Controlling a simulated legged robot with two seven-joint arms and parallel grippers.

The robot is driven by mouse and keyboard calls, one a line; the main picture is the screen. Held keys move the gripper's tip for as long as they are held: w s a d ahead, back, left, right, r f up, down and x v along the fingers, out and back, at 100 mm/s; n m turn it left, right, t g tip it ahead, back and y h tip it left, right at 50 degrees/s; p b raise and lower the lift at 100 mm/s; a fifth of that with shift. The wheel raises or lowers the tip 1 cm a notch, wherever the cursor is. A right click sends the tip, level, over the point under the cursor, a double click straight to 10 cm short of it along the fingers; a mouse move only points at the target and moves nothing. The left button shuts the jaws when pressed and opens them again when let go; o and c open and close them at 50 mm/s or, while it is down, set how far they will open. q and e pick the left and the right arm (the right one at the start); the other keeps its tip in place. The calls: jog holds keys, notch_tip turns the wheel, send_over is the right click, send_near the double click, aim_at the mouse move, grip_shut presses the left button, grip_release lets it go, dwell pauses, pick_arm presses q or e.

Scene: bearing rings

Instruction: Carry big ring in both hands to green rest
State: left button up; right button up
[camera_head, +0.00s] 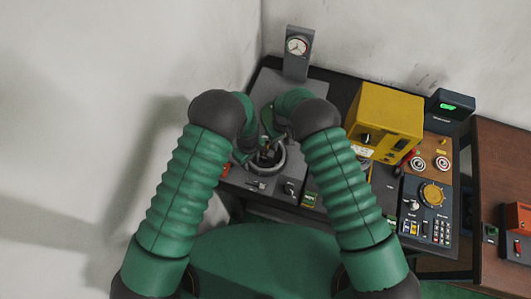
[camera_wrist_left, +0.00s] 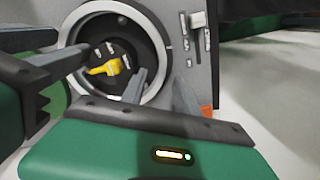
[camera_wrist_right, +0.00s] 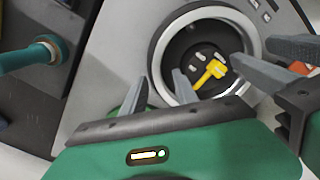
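The big ring, a grey metal ring (camera_head: 281,165), sits around a dark dial face with a yellow pointer on a grey panel. It also shows in the left wrist view (camera_wrist_left: 163,72) and the right wrist view (camera_wrist_right: 153,62). My left gripper (camera_head: 254,158) has one finger inside the ring and one outside, with gaps visible beside the rim; its fingers show in its wrist view (camera_wrist_left: 160,88). My right gripper (camera_head: 269,138) straddles another part of the rim, also with gaps, seen in its wrist view (camera_wrist_right: 160,83). I cannot make out the green rest with certainty.
A yellow box (camera_head: 388,115) stands right of the arms. A control panel with a yellow dial (camera_head: 432,194) and a dark device with a green display (camera_head: 449,105) lie further right. A gauge post (camera_head: 297,48) stands behind. A wooden table (camera_head: 500,165) is at the right.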

pick_arm(q)
jog(key=c, duration=0.3)
pick_arm(e)
jog(key=shift+a, duration=0.1)
jog(key=c, duration=0.3)
pick_arm(q)
jog(key=shift+d, duration=0.1)
grip_shut()
pick_arm(e)
jog(key=shift+d, duration=0.2)
grip_shut()
pick_arm(q)
jog(key=shift+d, duration=0.15)
pick_arm(e)
jog(key=shift+d, duration=0.1)
jog(key=shift+w, duration=0.15)
